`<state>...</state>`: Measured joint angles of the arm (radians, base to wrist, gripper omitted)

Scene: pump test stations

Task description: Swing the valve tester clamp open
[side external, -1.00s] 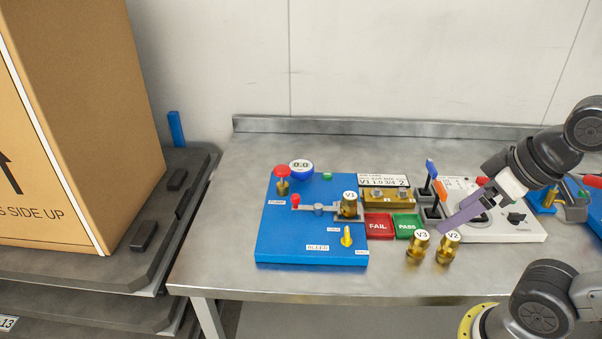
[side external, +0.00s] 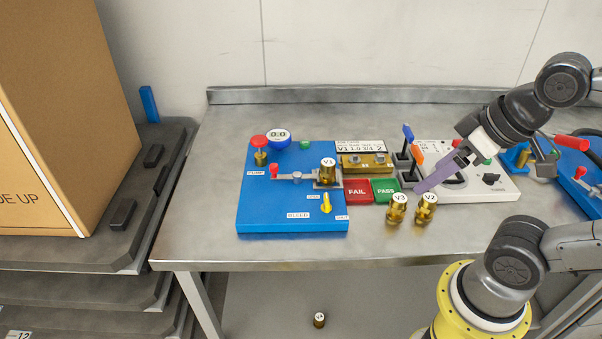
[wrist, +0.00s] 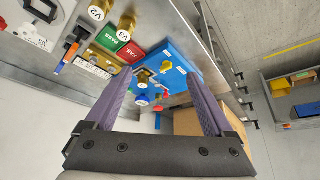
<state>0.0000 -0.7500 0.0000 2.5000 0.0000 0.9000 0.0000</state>
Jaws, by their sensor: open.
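The blue valve tester board (side external: 270,212) lies flat on the steel bench. Its metal clamp bar (side external: 310,179) runs from a red knob (side external: 274,171) at the left to the brass valve V1 (side external: 327,174), seated upright at the right. The bar reaches V1's base; whether it presses on it I cannot tell. My gripper (side external: 418,190) has purple fingers and is right of the board, above or behind valves V3 (side external: 397,209) and V2 (side external: 426,209). In the wrist view, the fingers (wrist: 160,76) are apart and empty, with the blue board (wrist: 172,66) beyond them.
A red FAIL pad (side external: 357,192) and green PASS pad (side external: 385,191) adjoin the board. A large carton (side external: 60,120) is at left. A small brass valve (side external: 319,320) shows below the bench.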

